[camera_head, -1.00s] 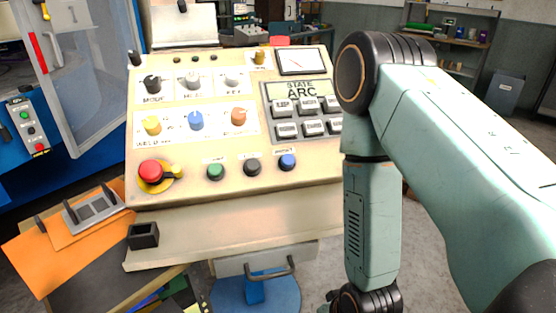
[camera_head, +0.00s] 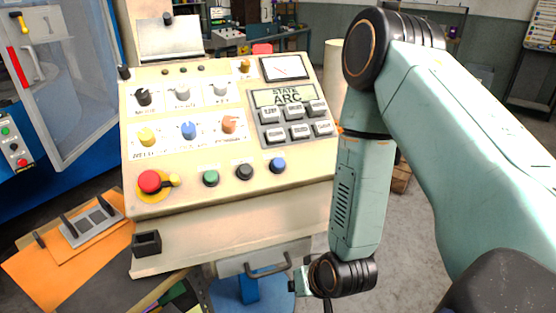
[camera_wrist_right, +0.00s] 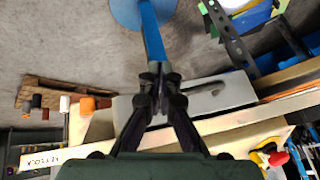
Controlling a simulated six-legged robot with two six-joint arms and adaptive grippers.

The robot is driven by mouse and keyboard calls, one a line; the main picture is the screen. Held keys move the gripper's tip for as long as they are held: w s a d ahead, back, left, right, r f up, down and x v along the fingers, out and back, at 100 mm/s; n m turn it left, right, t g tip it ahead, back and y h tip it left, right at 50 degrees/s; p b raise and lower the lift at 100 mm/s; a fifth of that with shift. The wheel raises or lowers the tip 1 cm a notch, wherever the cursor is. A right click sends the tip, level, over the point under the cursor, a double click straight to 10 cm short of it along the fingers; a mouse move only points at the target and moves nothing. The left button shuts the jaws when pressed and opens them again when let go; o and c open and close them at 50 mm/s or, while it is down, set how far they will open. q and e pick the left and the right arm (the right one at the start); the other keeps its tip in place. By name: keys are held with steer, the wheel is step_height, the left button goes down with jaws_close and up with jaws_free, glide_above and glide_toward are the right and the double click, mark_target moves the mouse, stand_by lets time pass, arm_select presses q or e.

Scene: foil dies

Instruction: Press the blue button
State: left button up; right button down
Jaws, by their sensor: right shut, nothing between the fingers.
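The blue button (camera_head: 278,166) is a round blue cap at the right end of a row on the sloped cream control panel (camera_head: 310,185), right of a black button (camera_head: 244,171) and a green button (camera_head: 211,178). My right gripper (camera_head: 298,287) is below the panel's front, apart from the blue button, partly hidden by the wrist. The right wrist view shows its fingers (camera_wrist_right: 161,76) closed together and empty. I cannot make out the blue button in that view. My left gripper is not in view.
A red emergency button (camera_head: 149,182) sits left on the panel, with knobs and a keypad (camera_head: 294,125) above. A box-shaped black holder (camera_head: 147,243) is on the console's lower front. Orange folders (camera_head: 55,265) lie at lower left. Open floor lies right of the console.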

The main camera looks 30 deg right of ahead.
mark_target(278, 164)
steer(key=w+d+r+t+p, duration=0.1)
steer(key=w+r, duration=0.2)
steer(key=r, duration=0.1)
steer(key=w+r+m+t+p, duration=0.1)
steer(key=w+r+t, duration=0.1)
steer(key=w+r, duration=0.1)
steer(key=w+d+r+m+t+h+p, duration=0.1)
steer(key=w+r, duration=0.2)
steer(key=r, duration=0.2)
steer(key=shift+w+d+r+t, duration=0.15)
steer(key=shift+w+d+t, duration=0.15)
steer(key=shift+w+d, duration=0.05)
steer(key=w+d+r+m+t+h+p, duration=0.1)
steer(key=w+d+r+m+t, duration=0.15)
steer(key=r, duration=0.45)
steer(key=w+d+r+m+t+h+p, duration=0.1)
steer(key=w+d+r+m+t+p, duration=0.1)
steer(key=w+d+r+t, duration=0.3)
steer(key=w+f+g+b, duration=0.2)
steer(key=w+f+b, duration=0.2)
steer(key=f+b, duration=0.2)
steer(key=shift+a+b, duration=0.2)
steer(key=shift+b, duration=0.85)
steer(key=shift+a+n+g, duration=0.1)
steer(key=shift+n+g, duration=0.15)
steer(key=shift+w+f, duration=0.1)
steer(key=shift+f, duration=0.05)
